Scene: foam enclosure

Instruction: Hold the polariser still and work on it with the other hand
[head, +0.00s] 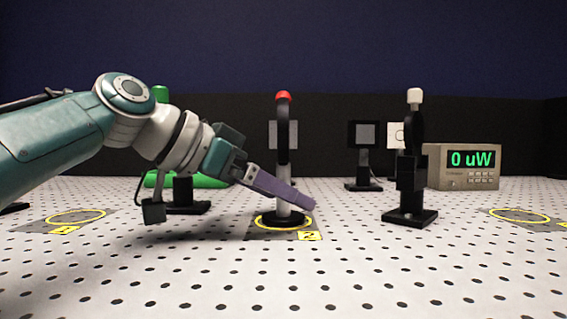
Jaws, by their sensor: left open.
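A dark round mount on a pale post, seen edge-on with a red knob on top, looks like the polariser (283,150). It stands upright on a dark base inside the yellow ring of the mat marked 2. My left gripper (303,200) comes in from the left with its purple fingers angled down to the right. They cross in front of the lower post and hide part of it. The gripper is open; I cannot tell whether the fingers touch the post or lie around it. My right gripper is out of view.
A black mount with a white knob (411,172) stands right of the polariser. Behind are a dark square-framed stand (364,150) and a power meter (463,166) reading 0 uW. A green object (212,181) lies behind my left arm. The front perforated table (330,285) is clear.

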